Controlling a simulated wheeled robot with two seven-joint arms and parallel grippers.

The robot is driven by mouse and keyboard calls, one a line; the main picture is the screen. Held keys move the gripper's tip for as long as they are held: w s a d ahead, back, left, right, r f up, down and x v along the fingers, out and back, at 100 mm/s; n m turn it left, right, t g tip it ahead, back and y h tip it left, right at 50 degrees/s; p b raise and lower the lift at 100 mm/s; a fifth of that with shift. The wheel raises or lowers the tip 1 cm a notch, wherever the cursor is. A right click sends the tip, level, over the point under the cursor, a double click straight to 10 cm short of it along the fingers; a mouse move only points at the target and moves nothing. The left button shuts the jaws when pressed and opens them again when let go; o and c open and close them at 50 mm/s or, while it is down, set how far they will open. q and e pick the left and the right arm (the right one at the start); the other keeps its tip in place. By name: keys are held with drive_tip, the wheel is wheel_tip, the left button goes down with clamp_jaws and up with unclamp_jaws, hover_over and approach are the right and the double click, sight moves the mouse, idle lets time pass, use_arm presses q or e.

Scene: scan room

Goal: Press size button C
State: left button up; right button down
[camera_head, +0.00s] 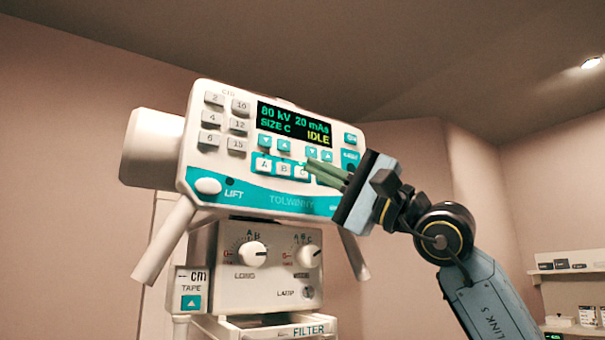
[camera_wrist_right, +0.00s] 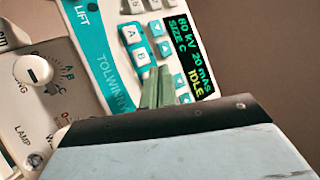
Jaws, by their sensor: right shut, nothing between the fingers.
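The size button C (camera_head: 301,172) is a white key on the teal and white control panel (camera_head: 283,203), to the right of keys A (camera_head: 263,165) and B (camera_head: 283,169). The panel's display (camera_head: 293,123) reads 80 kV, 20 mAs, SIZE C, IDLE. My right gripper (camera_head: 308,167) is shut and empty, its green fingertips at the right side of key C and partly over it. In the right wrist view the fingers (camera_wrist_right: 156,88) cover the place of C beyond A and B. I cannot tell whether they touch it. My left gripper is not in view.
Below the panel is a box with two knobs (camera_head: 252,254) and a lamp button (camera_head: 308,292). A tape readout (camera_head: 190,289) is at the lower left. More keys surround the display. A shelf (camera_head: 570,268) stands at the far right.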

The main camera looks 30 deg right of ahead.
drive_tip(key=s+b, duration=0.2)
drive_tip(key=s, duration=0.3)
drive_tip(key=shift+d, duration=0.2)
idle(0.9)
